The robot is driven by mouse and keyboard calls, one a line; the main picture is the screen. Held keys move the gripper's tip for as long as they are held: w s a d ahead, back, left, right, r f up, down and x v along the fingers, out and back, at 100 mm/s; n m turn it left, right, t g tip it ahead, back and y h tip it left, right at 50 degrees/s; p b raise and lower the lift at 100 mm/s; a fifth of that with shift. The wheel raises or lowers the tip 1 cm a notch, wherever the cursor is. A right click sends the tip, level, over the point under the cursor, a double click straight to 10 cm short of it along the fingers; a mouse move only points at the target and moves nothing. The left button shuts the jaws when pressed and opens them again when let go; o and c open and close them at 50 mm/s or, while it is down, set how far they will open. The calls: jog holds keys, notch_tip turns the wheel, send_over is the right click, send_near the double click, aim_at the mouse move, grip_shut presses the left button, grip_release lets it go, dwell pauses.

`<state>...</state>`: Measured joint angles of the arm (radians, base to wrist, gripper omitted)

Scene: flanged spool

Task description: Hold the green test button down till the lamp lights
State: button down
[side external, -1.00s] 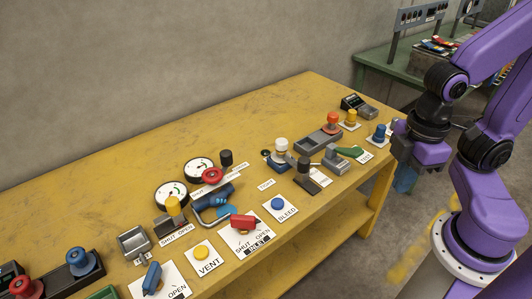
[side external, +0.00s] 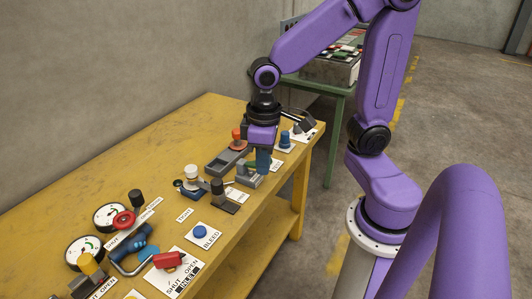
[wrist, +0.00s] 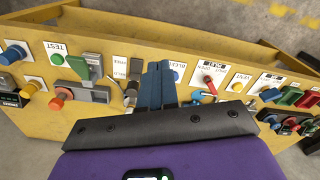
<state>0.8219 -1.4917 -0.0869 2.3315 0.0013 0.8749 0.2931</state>
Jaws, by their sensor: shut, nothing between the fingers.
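A white plate marked TEST (wrist: 56,46) lies left of centre in the wrist view, with what looks like a small round green button (wrist: 57,59) on it. A green handle (wrist: 87,58) on a grey base stands right beside it. In the side view the plate (side external: 277,164) shows only partly behind my fingers, and the button is hidden. My gripper (side external: 263,170) is shut and empty, pointing down over the table's right end by the grey base (side external: 249,181). Its blue fingers (wrist: 158,70) are pressed together in the wrist view, right of the TEST plate. I cannot identify a lamp.
A blue knob (side external: 285,140) and an orange-red knob (side external: 237,138) stand close around my gripper. A white knob (side external: 191,173) and a blue BLEED button (side external: 200,232) are further left on the yellow table (side external: 165,140). A green bench (side external: 338,100) stands behind.

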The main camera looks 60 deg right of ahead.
jog(key=w+d+f+m, duration=0.3)
jog(key=w+d+m, duration=0.8)
jog(key=w+m, duration=0.15)
jog(key=w+d+f+m, duration=0.2)
jog(key=d+m, duration=0.3)
jog(key=d, duration=0.4)
jog(key=w+d+f+m, duration=0.1)
jog(key=d+f+m, duration=0.1)
jog(key=d+m, duration=0.3)
jog(key=d, duration=0.4)
jog(key=shift+w+d+f, duration=0.3)
jog(key=shift+w+d, duration=0.05)
notch_tip(320, 180, down, 14)
jog(key=shift+f, duration=0.1)
